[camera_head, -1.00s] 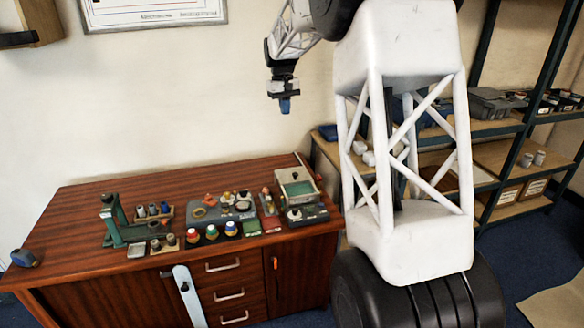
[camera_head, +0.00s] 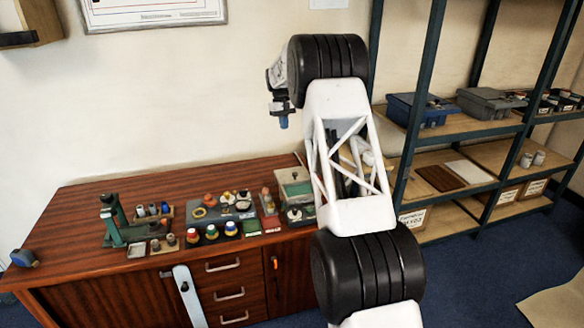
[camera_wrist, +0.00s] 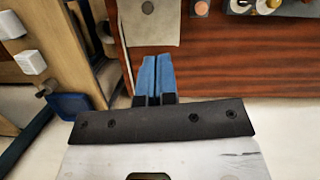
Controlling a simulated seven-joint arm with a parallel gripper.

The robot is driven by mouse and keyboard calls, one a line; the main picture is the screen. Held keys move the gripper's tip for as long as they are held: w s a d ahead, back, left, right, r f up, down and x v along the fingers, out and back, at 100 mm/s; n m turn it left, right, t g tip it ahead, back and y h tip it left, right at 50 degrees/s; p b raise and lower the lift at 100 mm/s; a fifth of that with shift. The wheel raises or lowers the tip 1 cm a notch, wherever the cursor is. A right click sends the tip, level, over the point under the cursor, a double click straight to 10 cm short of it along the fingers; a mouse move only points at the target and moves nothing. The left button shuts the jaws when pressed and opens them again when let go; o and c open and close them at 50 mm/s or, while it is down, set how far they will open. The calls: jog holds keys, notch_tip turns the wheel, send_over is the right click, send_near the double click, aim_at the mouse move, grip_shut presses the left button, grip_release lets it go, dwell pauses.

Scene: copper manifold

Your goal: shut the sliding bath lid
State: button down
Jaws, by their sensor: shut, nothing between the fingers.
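The bath (camera_head: 296,188) is a small pale box at the right end of the wooden bench. Green shows inside its near part. A pale lid (camera_head: 289,174) with a dark knob seems to lie over the far part; its exact edge is too small to tell. In the wrist view, a pale grey plate with a round knob, seemingly the lid (camera_wrist: 150,33), lies beyond the fingertips. My gripper (camera_head: 284,124), with blue fingers, hangs in the air well above the bath, pointing down. Its fingers (camera_wrist: 151,62) are shut together and empty, apart from the lid.
Several coloured caps and pots (camera_head: 212,231) stand on the bench left of the bath. A green press-like stand (camera_head: 113,222) is farther left. A shelf rack (camera_head: 450,130) with bins is at the right. The air between my gripper and the bench looks clear.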

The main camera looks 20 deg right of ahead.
jog(key=w+d+f, duration=0.2)
jog(key=w+f, duration=0.5)
jog(key=f, duration=0.3)
jog(key=shift+d+f+g, duration=0.2)
jog(key=shift+f+g, duration=0.1)
jog(key=shift+g, duration=0.1)
jog(key=shift+f, duration=0.15)
send_over(290, 174)
jog(key=w, duration=0.2)
notch_tip(290, 174, down, 10)
jog(key=shift+r, duration=0.2)
jog(key=shift+s+d, duration=0.1)
jog(key=shift+s, duration=0.8)
jog(key=shift+s+d+f, duration=0.15)
jog(key=shift+s+f, duration=0.05)
jog(key=shift+s, duration=0.7)
jog(key=shift+s, duration=0.1)
